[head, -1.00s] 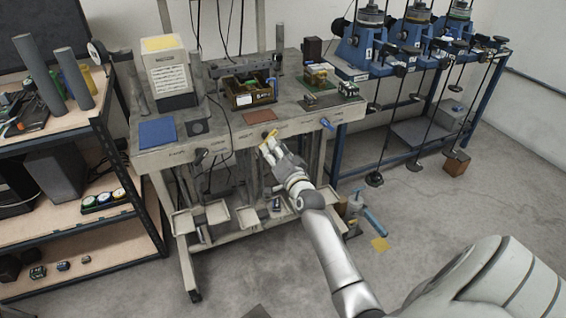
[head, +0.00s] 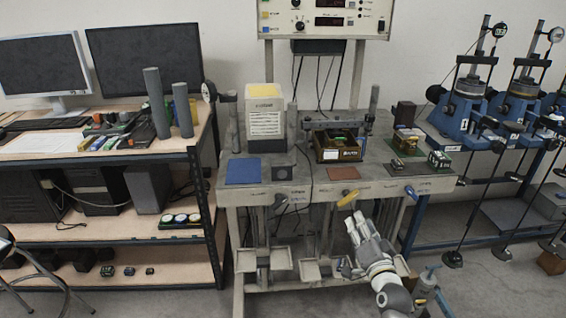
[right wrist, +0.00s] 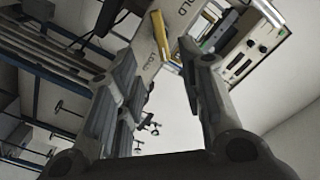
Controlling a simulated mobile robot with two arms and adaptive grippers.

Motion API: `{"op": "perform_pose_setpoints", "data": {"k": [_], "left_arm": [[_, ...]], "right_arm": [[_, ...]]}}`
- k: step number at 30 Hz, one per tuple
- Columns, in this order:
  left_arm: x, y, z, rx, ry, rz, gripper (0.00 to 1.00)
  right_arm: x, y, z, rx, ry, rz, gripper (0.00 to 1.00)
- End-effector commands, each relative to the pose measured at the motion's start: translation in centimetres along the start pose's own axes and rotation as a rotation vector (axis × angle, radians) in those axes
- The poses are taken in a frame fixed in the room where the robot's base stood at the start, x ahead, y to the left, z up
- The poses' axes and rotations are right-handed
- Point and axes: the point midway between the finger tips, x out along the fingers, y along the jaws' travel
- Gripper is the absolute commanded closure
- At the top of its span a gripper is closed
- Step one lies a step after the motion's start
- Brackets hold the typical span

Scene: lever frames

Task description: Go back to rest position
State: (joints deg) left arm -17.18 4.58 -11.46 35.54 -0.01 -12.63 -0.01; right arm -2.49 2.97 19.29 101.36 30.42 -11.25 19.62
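My right gripper (head: 361,224) is just in front of and below the yellow lever (head: 348,198) on the front of the grey bench (head: 240,192). In the right wrist view my right gripper (right wrist: 157,54) has its fingers spread with a gap between them, and it is empty. The yellow lever (right wrist: 160,35) shows there beyond the fingertips, apart from them. A dark lever (head: 279,201) is to the left on the bench front, and a blue lever (head: 411,192) is to the right. My left gripper is not in view.
A wooden box (head: 335,154), a white box (head: 264,120), a blue mat (head: 243,171) and a brown mat (head: 343,173) are on the bench. A shelf (head: 165,240) stands left. Blue machines (head: 460,115) stand right. Small trays (head: 276,259) jut out low under the bench front.

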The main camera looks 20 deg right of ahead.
Motion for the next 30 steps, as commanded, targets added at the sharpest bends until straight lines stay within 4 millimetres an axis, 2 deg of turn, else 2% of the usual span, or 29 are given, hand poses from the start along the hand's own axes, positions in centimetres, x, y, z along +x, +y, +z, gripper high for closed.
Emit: {"op": "perform_pose_setpoints", "data": {"k": [2, 5, 8, 11, 12, 14, 15, 17, 18, 20, 21, 23, 26, 30], "left_arm": [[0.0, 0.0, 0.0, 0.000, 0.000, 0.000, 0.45], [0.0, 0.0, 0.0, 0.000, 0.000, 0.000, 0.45], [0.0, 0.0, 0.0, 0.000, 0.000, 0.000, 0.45], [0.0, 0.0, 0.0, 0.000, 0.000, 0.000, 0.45], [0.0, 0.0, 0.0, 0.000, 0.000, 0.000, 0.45], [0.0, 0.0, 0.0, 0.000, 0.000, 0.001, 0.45], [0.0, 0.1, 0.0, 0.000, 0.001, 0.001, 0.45], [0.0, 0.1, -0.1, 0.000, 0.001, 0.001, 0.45], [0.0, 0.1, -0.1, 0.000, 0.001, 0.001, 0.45], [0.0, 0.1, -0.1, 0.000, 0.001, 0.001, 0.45], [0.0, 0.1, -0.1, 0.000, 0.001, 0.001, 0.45], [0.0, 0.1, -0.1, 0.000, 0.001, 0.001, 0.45], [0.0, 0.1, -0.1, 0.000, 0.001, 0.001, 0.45], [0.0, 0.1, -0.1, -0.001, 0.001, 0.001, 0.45]], "right_arm": [[0.0, 0.1, 0.2, -0.002, -0.003, 0.002, 0.64], [-0.1, 1.1, 1.9, -0.020, -0.036, 0.021, 0.64], [-0.6, 3.6, 6.0, -0.068, -0.116, 0.067, 0.64], [-2.2, 7.3, 11.9, -0.146, -0.239, 0.127, 0.64], [-3.2, 8.9, 14.5, -0.183, -0.293, 0.150, 0.64], [-5.0, 11.2, 18.1, -0.237, -0.376, 0.183, 0.64], [-6.3, 12.7, 20.4, -0.275, -0.430, 0.201, 0.64], [-8.7, 15.0, 23.7, -0.330, -0.514, 0.227, 0.64], [-10.4, 16.5, 25.8, -0.367, -0.571, 0.242, 0.64], [-13.2, 18.6, 28.8, -0.423, -0.656, 0.261, 0.64], [-15.3, 20.1, 30.6, -0.463, -0.714, 0.272, 0.64], [-18.6, 22.2, 33.1, -0.519, -0.800, 0.286, 0.64], [-24.7, 25.5, 36.6, -0.614, -0.947, 0.300, 0.64], [-34.0, 29.8, 39.9, -0.748, -1.156, 0.303, 0.64]]}}
